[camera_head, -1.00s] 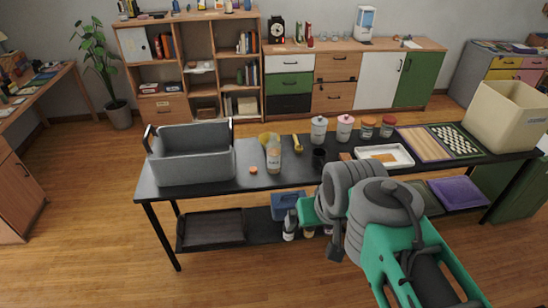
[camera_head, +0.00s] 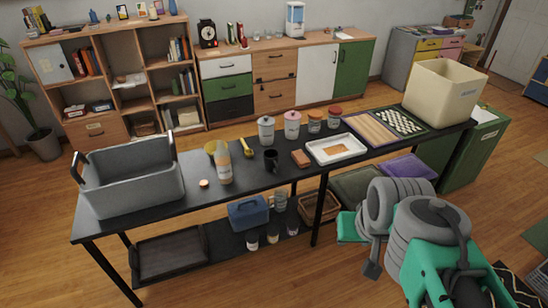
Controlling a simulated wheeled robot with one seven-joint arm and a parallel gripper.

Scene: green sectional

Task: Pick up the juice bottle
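A bottle with an orange upper part and a pale label (camera_head: 224,162) stands upright on the black table (camera_head: 240,190), left of the middle. It looks like the juice bottle, but the label is too small to read. My arm, green and grey, is folded at the lower right, in front of the table and well apart from the bottle. My gripper (camera_head: 371,270) seems to be the small dark end part below the grey joints. Its fingers cannot be made out, and nothing shows held in it.
A grey crate (camera_head: 130,183) stands left of the bottle. A white tray (camera_head: 335,158) and beige bin (camera_head: 445,100) stand farther right. Floor in front is clear.

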